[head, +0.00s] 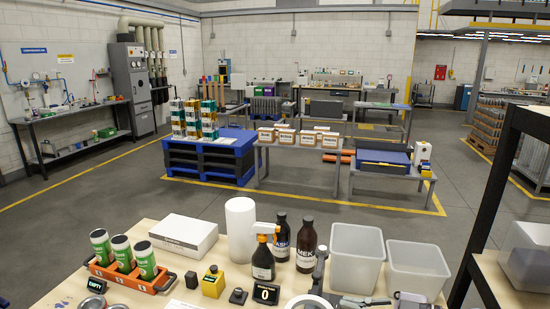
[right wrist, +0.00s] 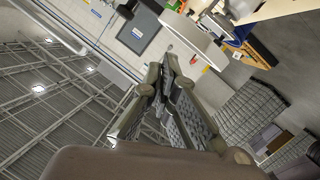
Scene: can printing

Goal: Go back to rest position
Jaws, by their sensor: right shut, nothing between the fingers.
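My right gripper (right wrist: 168,68) shows in the right wrist view with its two dark fingers meeting at the tips. It is shut and empty, apart from any object. Ceiling beams and lamps show behind it on the left, and the room is tilted in this view. My left gripper is not in view. In the head view, a grey and white part (head: 319,268) stands at the table's front edge, and I cannot tell what it is.
The wooden table (head: 200,275) holds an orange rack (head: 135,280) with three green cans, a white box (head: 184,234), bottles (head: 306,248), a paper roll (head: 241,231) and two clear bins (head: 356,262). A black shelf frame (head: 497,190) stands at the right.

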